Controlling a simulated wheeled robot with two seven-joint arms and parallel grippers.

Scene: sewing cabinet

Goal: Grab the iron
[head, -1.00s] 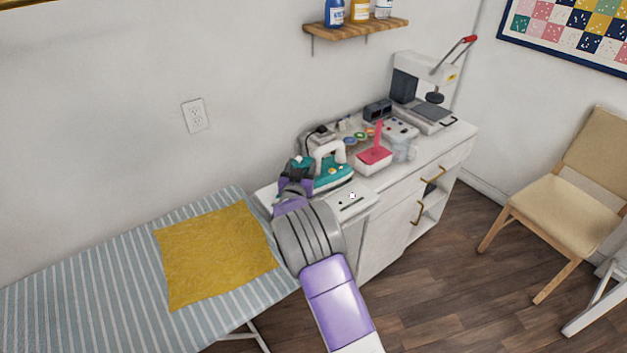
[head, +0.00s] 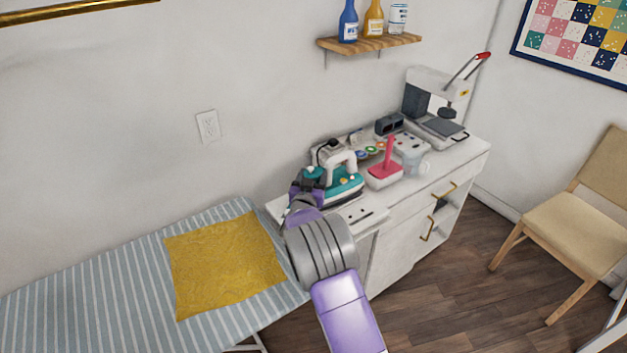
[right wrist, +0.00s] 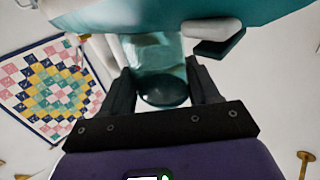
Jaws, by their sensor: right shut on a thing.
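The iron (head: 346,187) is teal and white with a white handle. In the head view it is over the left end of the white cabinet top. My right gripper (head: 312,180) reaches in from the front left and is shut on the iron at its near left end. In the right wrist view, the dark fingers (right wrist: 163,75) are on both sides of a teal part of the iron (right wrist: 165,52). The arm hides part of the iron, and I cannot tell whether its base touches the surface. My left gripper is not in view.
An ironing board (head: 100,292) with a yellow cloth (head: 222,258) stands at the left. The white cabinet (head: 400,262) also bears a red-and-white item (head: 385,173), a clear container (head: 412,157) and a press (head: 440,105). A wall shelf (head: 368,43) holds bottles. A chair (head: 570,215) is at the right.

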